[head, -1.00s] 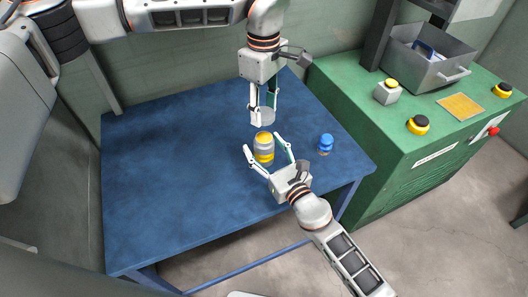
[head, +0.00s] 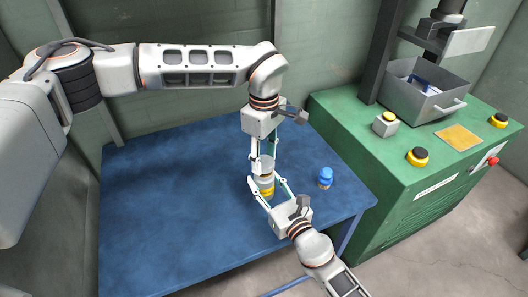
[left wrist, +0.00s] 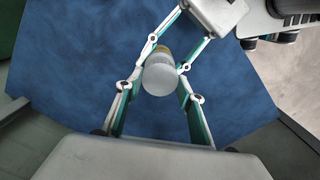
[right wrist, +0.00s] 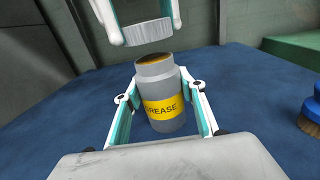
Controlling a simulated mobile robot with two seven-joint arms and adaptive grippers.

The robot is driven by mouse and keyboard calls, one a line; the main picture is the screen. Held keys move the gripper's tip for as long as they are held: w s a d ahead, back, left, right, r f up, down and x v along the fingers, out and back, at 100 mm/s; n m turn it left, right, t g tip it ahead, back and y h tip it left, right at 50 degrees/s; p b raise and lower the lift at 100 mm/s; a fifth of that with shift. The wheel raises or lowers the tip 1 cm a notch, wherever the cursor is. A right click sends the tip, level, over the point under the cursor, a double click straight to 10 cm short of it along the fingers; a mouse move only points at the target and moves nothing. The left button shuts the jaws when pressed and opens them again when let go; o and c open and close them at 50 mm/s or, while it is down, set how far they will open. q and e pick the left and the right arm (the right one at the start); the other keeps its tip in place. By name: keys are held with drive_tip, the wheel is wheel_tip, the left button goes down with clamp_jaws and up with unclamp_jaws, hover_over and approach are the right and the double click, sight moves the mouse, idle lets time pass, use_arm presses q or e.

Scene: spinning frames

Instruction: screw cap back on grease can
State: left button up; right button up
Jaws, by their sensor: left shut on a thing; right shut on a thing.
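The grease can (head: 266,183) is grey with a yellow label and stands upright on the blue table. In the right wrist view the grease can (right wrist: 165,105) shows its label and its open neck with amber grease. My right gripper (head: 265,180) is shut on its body from the front. The cap (right wrist: 148,32) is pale grey with a ribbed side. My left gripper (head: 264,155) points down and is shut on it. The cap is right above the neck, with a small gap between. In the left wrist view the cap (left wrist: 160,79) hides most of the can.
A small blue-topped item (head: 325,177) with a brown lower part stands right of the can. A green cabinet (head: 375,170) with yellow-topped buttons and a grey bin (head: 425,95) adjoins the table's right side. The table's left part (head: 170,210) is clear.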

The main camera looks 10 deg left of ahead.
sight(265, 182)
idle(0.5)
use_arm(q)
drive_tip(key=shift+f, duration=0.9)
drive_tip(key=shift+f, duration=0.55)
drive_tip(key=m, duration=0.5)
drive_tip(key=shift+w+m, duration=0.1)
drive_tip(key=shift+m, duration=0.2)
drive_tip(key=m, duration=0.8)
drive_tip(key=shift+m, duration=0.4)
drive_tip(key=m, duration=0.5)
